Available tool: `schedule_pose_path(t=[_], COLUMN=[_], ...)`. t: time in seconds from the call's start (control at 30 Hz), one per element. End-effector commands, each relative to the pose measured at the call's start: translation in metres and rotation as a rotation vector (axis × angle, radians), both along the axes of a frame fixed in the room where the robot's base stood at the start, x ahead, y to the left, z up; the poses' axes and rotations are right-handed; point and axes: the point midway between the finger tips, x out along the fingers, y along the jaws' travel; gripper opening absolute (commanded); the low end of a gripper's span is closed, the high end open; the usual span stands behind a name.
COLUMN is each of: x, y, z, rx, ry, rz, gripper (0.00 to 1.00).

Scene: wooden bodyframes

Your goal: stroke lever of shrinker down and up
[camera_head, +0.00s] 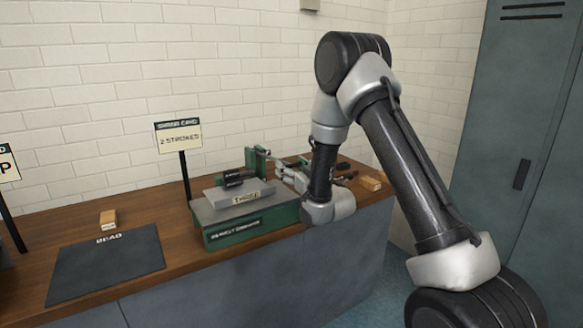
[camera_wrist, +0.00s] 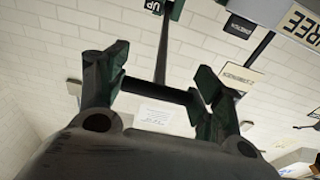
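The shrinker is the green and grey machine on the bench, with a green base (camera_head: 245,227), a grey top and a tag reading "THREE" (camera_head: 246,199). A black cylindrical part lies over its top, beside a green upright (camera_head: 256,163). My arm reaches down at the machine's right side and hides part of it. In the wrist view my gripper (camera_wrist: 160,85) has its two dark fingers well apart. A dark bar (camera_wrist: 160,91) spans the gap between them, meeting a dark upright rod. I cannot tell whether this is the lever, or whether the fingers touch it.
A sign reading "2 STROKES" (camera_head: 180,136) stands on a post behind the machine. A dark mat (camera_head: 105,265) lies at the left, with a small wooden block (camera_head: 108,218) behind it. Another block (camera_head: 370,183) is at the right. A grey-blue locker (camera_head: 525,130) stands at far right.

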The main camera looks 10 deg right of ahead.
Motion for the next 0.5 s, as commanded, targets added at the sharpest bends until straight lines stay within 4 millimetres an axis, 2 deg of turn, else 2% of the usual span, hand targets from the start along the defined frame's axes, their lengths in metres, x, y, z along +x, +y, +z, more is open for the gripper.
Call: schedule_pose_path(t=[0.07,0.37,0.5], x=[0.0000,0.0000,-0.0080], y=[0.0001,0.0000,-0.0030], z=[0.0006,0.0016,0.0003], rx=[0.000,0.001,0.001], ry=[-0.001,-0.004,-0.003], rz=[0.000,0.000,-0.001], gripper=[0.84,0.84,0.84])
